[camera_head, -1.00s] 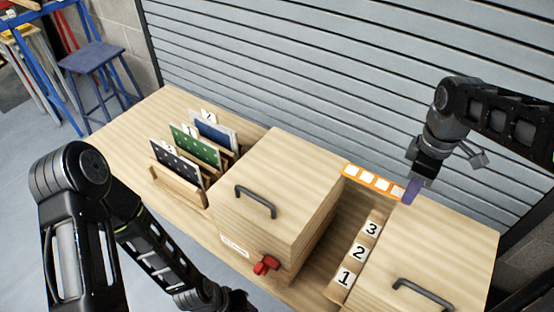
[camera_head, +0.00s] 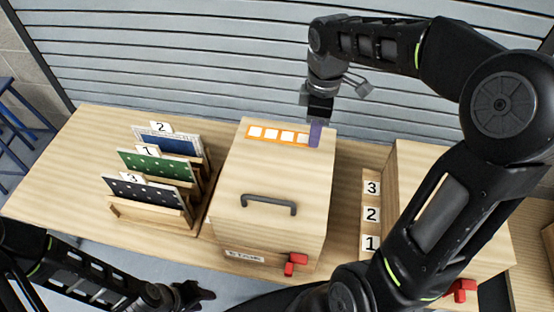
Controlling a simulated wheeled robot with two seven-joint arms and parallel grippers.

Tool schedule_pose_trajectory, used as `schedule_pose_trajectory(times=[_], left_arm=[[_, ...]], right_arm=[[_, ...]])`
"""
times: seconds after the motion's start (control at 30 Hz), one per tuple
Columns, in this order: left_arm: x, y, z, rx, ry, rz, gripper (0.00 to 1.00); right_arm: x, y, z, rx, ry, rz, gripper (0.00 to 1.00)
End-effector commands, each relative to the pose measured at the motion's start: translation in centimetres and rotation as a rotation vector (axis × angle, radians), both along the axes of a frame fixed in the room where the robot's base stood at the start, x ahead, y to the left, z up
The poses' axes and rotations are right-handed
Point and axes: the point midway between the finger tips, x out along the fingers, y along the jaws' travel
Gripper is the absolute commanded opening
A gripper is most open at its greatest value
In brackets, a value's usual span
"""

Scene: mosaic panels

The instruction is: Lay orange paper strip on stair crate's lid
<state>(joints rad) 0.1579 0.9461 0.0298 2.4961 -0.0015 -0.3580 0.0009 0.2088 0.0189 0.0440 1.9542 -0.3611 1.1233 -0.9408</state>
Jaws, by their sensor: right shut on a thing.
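The orange paper strip (camera_head: 278,135), with several white squares and a purple end tab, is over the back part of the left crate's lid (camera_head: 280,170). Whether it touches the lid or hovers just above it I cannot tell. My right gripper (camera_head: 317,118) is shut on the purple end of the strip, at the lid's back right corner. The lid is closed and has a dark handle. The label on this crate's front is too small to read surely. My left gripper (camera_head: 186,294) is low in front of the table, empty-looking, its jaws unclear.
A second wooden crate (camera_head: 412,165) stands at the right, largely hidden by my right arm. Between the crates lie tiles numbered 3, 2 and 1 (camera_head: 371,214). A rack (camera_head: 150,216) with three numbered panels stands at the left. Red latches (camera_head: 295,263) stick out at the front.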

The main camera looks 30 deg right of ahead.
Motion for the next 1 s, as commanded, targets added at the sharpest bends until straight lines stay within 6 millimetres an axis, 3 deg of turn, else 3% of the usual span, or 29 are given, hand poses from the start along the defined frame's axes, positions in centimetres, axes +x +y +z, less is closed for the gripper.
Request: schedule_pose_trajectory(times=[0.17, 0.43, 0.8, 1.0], left_arm=[[0.0, 0.0, -0.1, 0.000, 0.000, 0.001, 0.36], [0.0, 0.0, -0.1, 0.001, 0.000, 0.001, 0.36], [0.0, 0.0, -0.2, 0.001, 0.000, 0.001, 0.36], [0.0, 0.0, -0.2, 0.001, 0.000, 0.001, 0.36]], right_arm=[[-0.1, 0.0, -1.5, 0.000, 0.005, 0.000, 0.00], [0.0, 0.1, -5.9, 0.001, 0.003, 0.002, 0.00], [0.0, 0.0, -6.5, -0.001, 0.001, 0.001, 0.00], [-0.1, 0.1, -9.0, 0.001, 0.004, 0.000, 0.00]])
